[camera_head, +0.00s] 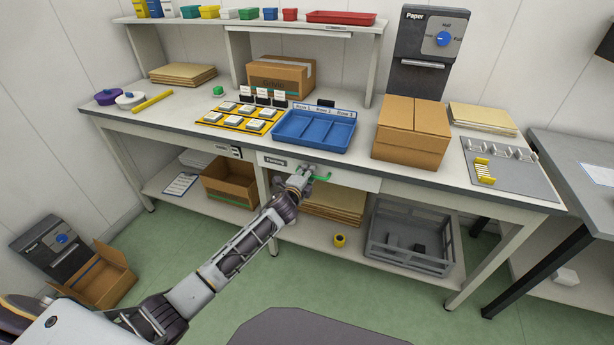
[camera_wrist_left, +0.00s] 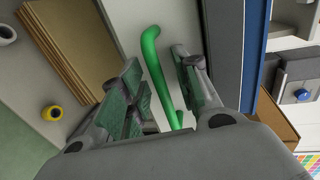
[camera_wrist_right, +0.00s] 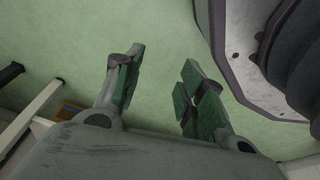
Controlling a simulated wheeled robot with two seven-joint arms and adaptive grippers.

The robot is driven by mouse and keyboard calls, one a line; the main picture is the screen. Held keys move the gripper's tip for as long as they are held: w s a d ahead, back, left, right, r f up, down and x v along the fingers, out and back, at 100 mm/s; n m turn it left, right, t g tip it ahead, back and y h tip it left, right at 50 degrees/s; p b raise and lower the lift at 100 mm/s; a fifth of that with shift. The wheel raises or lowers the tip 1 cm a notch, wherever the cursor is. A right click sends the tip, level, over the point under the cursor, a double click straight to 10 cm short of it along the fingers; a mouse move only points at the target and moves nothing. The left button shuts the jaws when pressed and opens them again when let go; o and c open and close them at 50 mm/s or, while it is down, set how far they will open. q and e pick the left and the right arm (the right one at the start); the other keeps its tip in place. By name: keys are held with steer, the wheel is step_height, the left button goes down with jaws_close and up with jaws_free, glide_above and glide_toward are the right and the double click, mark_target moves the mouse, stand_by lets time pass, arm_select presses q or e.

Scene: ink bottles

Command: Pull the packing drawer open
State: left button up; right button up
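The packing drawer (camera_head: 350,181) is under the front edge of the workbench, with a "Packing" label on its front. Its front looks close to flush with the bench, so it appears closed. Its green handle (camera_head: 323,178) sticks out beside my left gripper (camera_head: 300,180). In the left wrist view the green handle (camera_wrist_left: 160,75) runs between the two fingers of my left gripper (camera_wrist_left: 158,88). The fingers are apart, with gaps showing beside the handle. My right gripper (camera_wrist_right: 157,88) is open and empty over the green floor, outside the head view.
On the bench are a blue tray (camera_head: 312,146), a closed carton (camera_head: 411,145) and a yellow board (camera_head: 238,125) with white pieces. The lower shelf holds an open box (camera_head: 230,197), flat cardboard (camera_head: 335,207), a yellow tape roll (camera_head: 340,240) and a grey crate (camera_head: 410,258).

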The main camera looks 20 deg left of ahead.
arm_select(q)
steer(key=shift+c, duration=0.5)
arm_select(e)
steer(key=shift+s+d+f, duration=0.1)
steer(key=shift+s, duration=0.2)
